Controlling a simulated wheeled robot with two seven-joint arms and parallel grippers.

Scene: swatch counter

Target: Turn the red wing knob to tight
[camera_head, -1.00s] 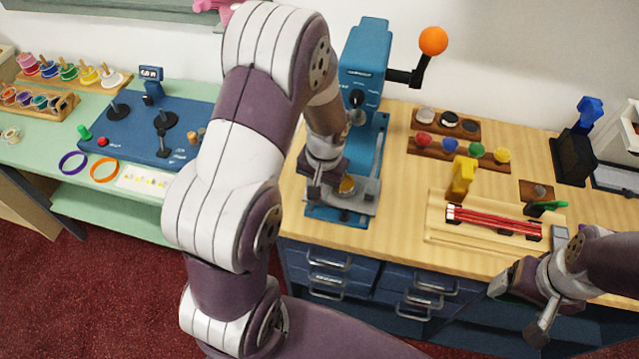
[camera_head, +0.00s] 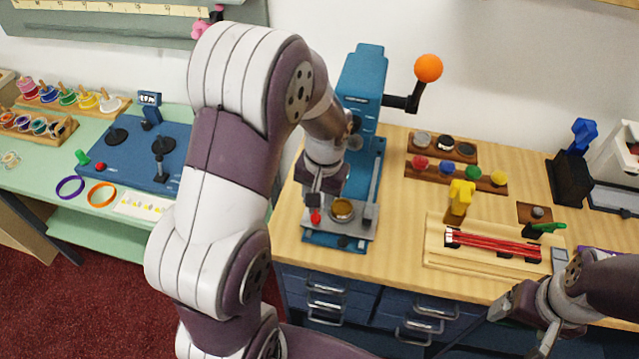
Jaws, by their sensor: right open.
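The small red knob (camera_head: 315,217) sits at the front left of the base of a blue press (camera_head: 362,75), beside a round brass-coloured cup (camera_head: 342,209). Its wings are too small to make out. My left gripper (camera_head: 322,196) points down just above and behind the red knob, close to it; whether they touch I cannot tell. Its fingers are small and partly merged with the wrist, so their opening does not show. My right gripper (camera_head: 524,327) is open and empty in front of the counter's right part, far from the knob.
The press has a crank with an orange ball (camera_head: 428,68) reaching right. A wooden tray with red rods (camera_head: 493,244), a yellow clamp (camera_head: 461,195) and a rack of coloured knobs (camera_head: 457,172) stand to the right. Bare wooden counter (camera_head: 398,215) lies between.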

